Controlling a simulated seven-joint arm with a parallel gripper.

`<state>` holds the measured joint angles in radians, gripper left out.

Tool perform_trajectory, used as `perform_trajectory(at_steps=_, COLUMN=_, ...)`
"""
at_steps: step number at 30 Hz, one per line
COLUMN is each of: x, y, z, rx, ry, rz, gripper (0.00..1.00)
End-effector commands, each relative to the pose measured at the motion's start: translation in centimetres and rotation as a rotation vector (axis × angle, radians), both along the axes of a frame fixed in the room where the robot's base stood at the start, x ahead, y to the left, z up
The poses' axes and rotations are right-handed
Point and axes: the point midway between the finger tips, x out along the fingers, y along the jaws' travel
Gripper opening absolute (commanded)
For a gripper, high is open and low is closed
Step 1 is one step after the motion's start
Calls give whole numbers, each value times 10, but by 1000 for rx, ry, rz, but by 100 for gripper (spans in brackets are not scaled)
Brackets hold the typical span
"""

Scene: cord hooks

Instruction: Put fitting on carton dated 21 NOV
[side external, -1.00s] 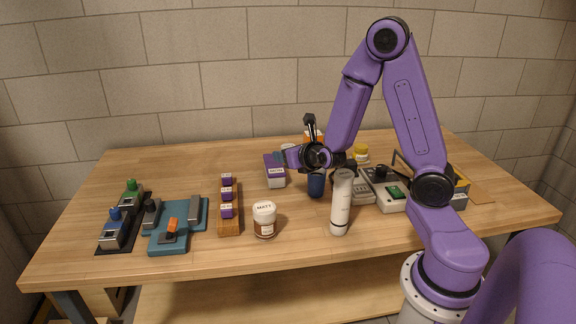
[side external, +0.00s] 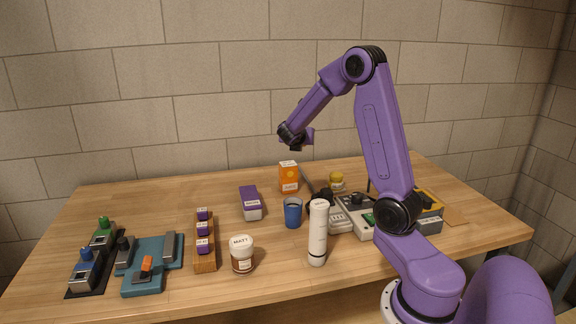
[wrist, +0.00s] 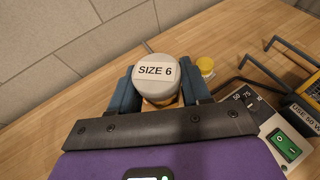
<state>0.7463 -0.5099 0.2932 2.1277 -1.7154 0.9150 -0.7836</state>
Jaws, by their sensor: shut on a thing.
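In the wrist view my gripper (wrist: 162,88) is shut on a round fitting with a pale grey top (wrist: 156,70) marked SIZE 6. A finger is on each side of it, and its lower part is mostly hidden. In the side view my gripper (side external: 305,138) is high above the back of the table; its fingers and the fitting cannot be made out there. An orange carton (side external: 289,172) with a white top stands below it.
A blue cup (side external: 293,214), a white cylinder (side external: 318,235) and a MATT jar (side external: 242,257) stand in front. A yellow-topped jar (side external: 336,180) and a device with a green switch (wrist: 287,147) are to the right. A wooden block (side external: 204,258) and teal fixture (side external: 140,284) are left.

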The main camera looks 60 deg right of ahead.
Motion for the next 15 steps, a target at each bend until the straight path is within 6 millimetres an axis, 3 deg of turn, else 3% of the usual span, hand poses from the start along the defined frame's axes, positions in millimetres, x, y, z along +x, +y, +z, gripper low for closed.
perform_trajectory(at_steps=5, x=-2, y=-15, z=1, rx=0, ry=2, rz=-59, gripper=15)
perform_trajectory(at_steps=15, x=43, y=-50, z=-25, rx=-1, ry=2, rz=-61, gripper=15)
